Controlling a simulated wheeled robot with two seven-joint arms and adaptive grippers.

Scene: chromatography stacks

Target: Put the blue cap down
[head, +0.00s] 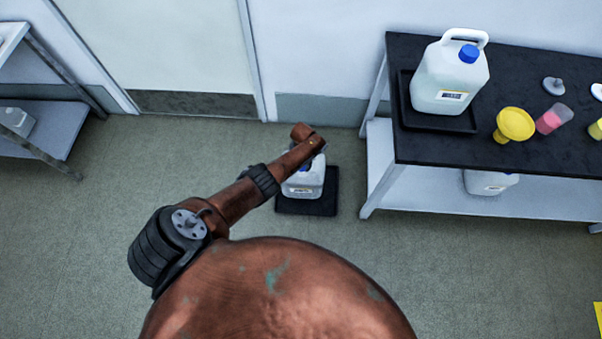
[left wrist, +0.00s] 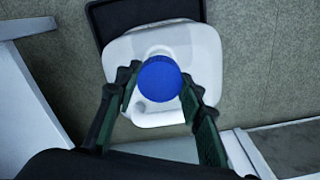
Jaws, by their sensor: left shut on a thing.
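The blue cap (left wrist: 160,80) sits between the fingertips of my left gripper (left wrist: 158,88) in the left wrist view, and the gripper is shut on it. Below it is a white jug (left wrist: 190,45), standing on a black tray (left wrist: 100,20). The cap overlaps the jug's top in this view; I cannot tell how far above the jug it is. In the head view the jug (head: 303,187) stands on the black floor tray (head: 318,208), with my left arm over it. My right gripper is not seen.
A black-topped bench (head: 440,150) at right holds a jug (head: 450,85) with its own blue cap on a tray, a yellow funnel (head: 514,124) and a pink-filled vessel (head: 550,119). Another jug (head: 488,182) sits on its lower shelf. Floor left of the tray is clear.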

